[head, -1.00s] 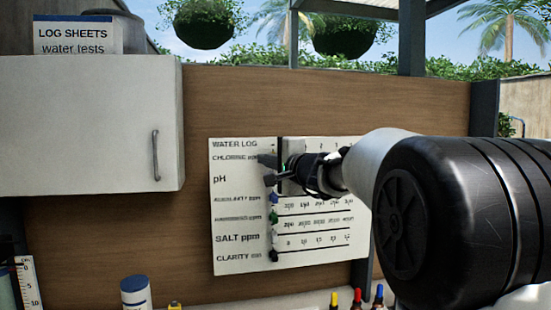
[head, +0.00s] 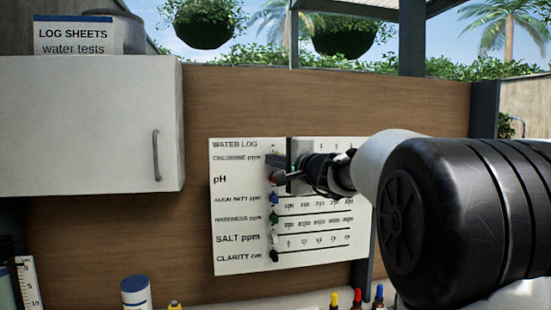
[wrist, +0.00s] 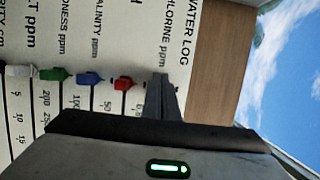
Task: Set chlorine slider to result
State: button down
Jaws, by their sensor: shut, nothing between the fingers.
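The white water log board (head: 240,180) hangs on the wooden wall and shows in the wrist view too (wrist: 100,30). Its chlorine row is near the top. My gripper (head: 275,160) is at the left end of that row, its fingers shut and empty. In the wrist view my fingers (wrist: 160,85) stand over the chlorine line beside the "CHLORINE ppm" label. The chlorine slider knob is hidden by my fingers. The red pH knob (wrist: 124,83) sits just below the fingers on the board, at its row's left end; I cannot tell whether they touch.
Blue (head: 274,198), green (head: 273,218), white (head: 273,238) and black (head: 273,256) knobs line the rows below. A white cabinet (head: 90,125) is on the left. Small bottles (head: 357,299) stand below the board. My arm covers the board's right side.

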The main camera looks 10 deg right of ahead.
jog(key=shift+d, duration=4)
jog(key=s+a+b, duration=0.1)
jog(key=s+b, duration=0.4)
jog(key=s, duration=0.2)
jog(key=shift+a, duration=0.3)
